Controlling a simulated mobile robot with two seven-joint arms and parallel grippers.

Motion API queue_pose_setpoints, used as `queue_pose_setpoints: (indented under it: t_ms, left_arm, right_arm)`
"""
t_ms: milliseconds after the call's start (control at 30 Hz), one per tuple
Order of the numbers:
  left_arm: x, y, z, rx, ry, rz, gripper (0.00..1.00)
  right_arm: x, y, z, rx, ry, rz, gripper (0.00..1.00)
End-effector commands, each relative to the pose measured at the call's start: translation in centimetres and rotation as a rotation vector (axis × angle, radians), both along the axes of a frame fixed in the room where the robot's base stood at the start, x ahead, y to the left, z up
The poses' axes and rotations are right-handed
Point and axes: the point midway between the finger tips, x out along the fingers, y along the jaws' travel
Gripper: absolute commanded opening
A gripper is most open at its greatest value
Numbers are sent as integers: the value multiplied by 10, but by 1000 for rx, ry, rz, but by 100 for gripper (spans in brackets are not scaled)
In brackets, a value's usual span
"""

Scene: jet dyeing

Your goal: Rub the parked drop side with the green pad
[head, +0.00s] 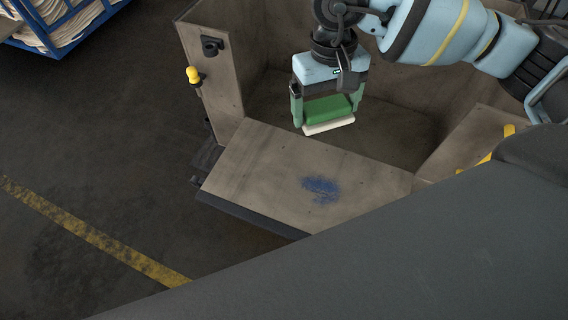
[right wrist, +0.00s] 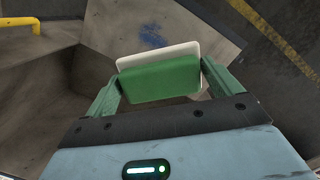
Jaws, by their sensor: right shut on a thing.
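The green pad (head: 328,109) has a pale underside layer and is held between the green fingers of my right gripper (head: 326,112). In the right wrist view the pad (right wrist: 160,82) sits between both fingers of the right gripper (right wrist: 162,90). The drop side (head: 265,165) is a flat grey-brown panel folded down at the front of the cart. A blue smudge (head: 321,188) lies on its right half, and the smudge also shows in the right wrist view (right wrist: 152,36). The pad is above and behind the smudge, apart from the panel. My left gripper is not in view.
The cart's left wall (head: 213,75) carries a yellow knob (head: 193,75) and a black fitting (head: 211,46). A yellow handle (head: 487,158) is at the right. A blue bin with pale cloth (head: 62,30) stands at the far left. Open floor with a yellow line (head: 95,237) lies left of the cart.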

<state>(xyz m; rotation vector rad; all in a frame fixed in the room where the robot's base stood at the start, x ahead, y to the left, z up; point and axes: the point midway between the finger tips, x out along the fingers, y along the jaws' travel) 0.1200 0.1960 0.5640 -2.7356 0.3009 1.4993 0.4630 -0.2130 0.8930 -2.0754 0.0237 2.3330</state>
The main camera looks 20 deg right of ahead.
Motion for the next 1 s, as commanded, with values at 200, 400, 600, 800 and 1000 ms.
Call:
queue_pose_setpoints:
  t_ms: [200, 400, 600, 800, 1000]
  left_arm:
    - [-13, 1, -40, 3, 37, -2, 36]
    - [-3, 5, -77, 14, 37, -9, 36]
    - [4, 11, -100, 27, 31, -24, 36]
    - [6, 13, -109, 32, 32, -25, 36]
    - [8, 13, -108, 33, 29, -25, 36]
  right_arm:
    - [14, 13, -87, 7, 14, -193, 72]
    - [31, 26, -178, 8, 11, -453, 72]
    - [40, 35, -243, 4, 9, -649, 72]
    - [44, 37, -266, 1, 6, -733, 72]
    - [44, 37, -267, 1, 3, -740, 72]
